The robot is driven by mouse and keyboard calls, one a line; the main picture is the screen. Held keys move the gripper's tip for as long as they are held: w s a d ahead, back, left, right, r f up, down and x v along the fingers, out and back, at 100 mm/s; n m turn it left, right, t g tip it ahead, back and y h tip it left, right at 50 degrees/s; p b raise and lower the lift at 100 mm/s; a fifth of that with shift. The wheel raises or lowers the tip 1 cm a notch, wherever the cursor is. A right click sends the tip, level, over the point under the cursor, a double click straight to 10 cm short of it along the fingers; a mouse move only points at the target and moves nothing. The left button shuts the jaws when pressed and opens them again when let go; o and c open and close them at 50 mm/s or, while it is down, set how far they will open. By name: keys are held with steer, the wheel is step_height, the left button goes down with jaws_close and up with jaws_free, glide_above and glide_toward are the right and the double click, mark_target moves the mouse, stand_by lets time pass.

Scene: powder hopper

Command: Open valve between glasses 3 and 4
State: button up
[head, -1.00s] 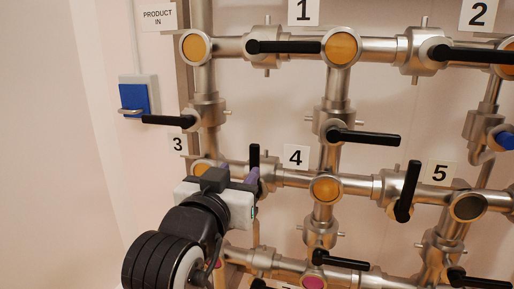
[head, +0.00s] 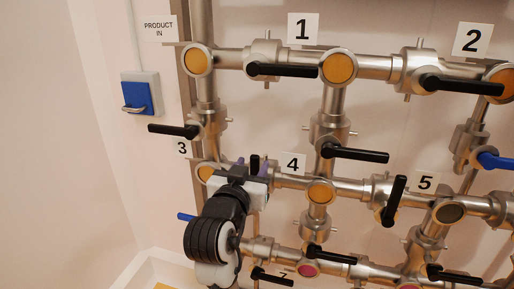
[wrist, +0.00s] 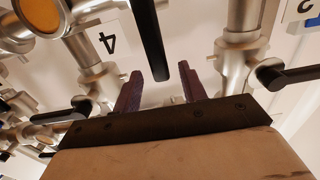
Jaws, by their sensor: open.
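The valve between glasses 3 and 4 has a black handle (head: 255,164) that stands upright, across its horizontal pipe; its body is mostly hidden by my gripper in the head view. My gripper (head: 247,165) is open at this handle. In the wrist view the handle (wrist: 150,40) reaches down into the gap between the two purple fingers of my gripper (wrist: 160,90); I cannot tell whether either touches it. Amber glass 3 (head: 205,171) is partly hidden behind my gripper. Amber glass 4 (head: 320,192) is to the right, below label 4 (head: 293,163).
Black handles lie close by: one (head: 172,131) above left, one (head: 355,153) above right, one (head: 332,255) below. A blue handle (head: 186,217) is left of my arm. A blue wall switch (head: 140,98) is at left. The wall further left is bare.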

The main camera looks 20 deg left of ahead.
steer(key=w, duration=0.5)
steer(key=shift+p, duration=0.4)
jaws_close()
